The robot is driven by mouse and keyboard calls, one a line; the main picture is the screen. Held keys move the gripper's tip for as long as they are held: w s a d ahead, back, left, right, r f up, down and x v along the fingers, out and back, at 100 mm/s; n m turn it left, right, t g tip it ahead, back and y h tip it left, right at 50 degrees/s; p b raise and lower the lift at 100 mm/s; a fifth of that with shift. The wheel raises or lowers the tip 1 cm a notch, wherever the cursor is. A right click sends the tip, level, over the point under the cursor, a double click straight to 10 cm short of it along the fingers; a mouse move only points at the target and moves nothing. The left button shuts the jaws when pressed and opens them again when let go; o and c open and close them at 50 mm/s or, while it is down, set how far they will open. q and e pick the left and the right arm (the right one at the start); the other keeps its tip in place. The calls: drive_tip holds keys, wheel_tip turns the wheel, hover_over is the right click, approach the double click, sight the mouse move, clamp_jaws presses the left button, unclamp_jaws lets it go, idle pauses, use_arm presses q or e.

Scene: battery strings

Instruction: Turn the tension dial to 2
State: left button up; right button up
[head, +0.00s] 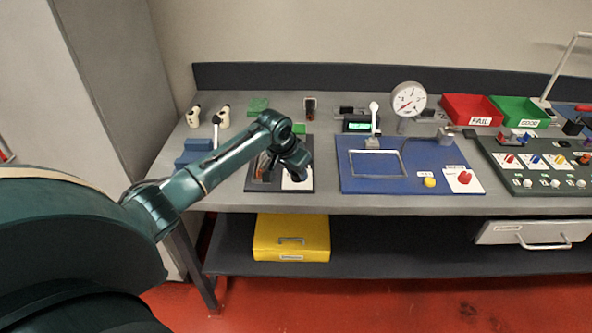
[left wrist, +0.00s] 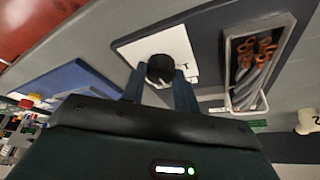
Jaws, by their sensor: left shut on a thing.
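The tension dial (left wrist: 160,68) is a round black knob on a white plate (left wrist: 160,45), seen in the left wrist view. My left gripper (left wrist: 158,80) has one finger on each side of the knob and is shut on it. In the head view my left gripper (head: 296,172) reaches down over the dark board (head: 265,187) at the left part of the bench. It hides the dial there; part of the white plate (head: 297,184) shows below it. I cannot read the dial's setting. My right gripper is not in view.
On the same board, a tray (left wrist: 232,75) holds several orange-and-grey items beside the dial. A blue board (head: 362,184) with a frame and a round gauge (head: 408,99) behind it stands to the right. Red (head: 472,108) and green (head: 520,110) bins stand at the back right.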

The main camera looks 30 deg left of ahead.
use_arm(q)
drive_tip(key=o, duration=1)
drive_tip(key=b+v, duration=0.1)
drive_tip(key=v, duration=1.2)
drive_tip(key=shift+s+r, duration=0.1)
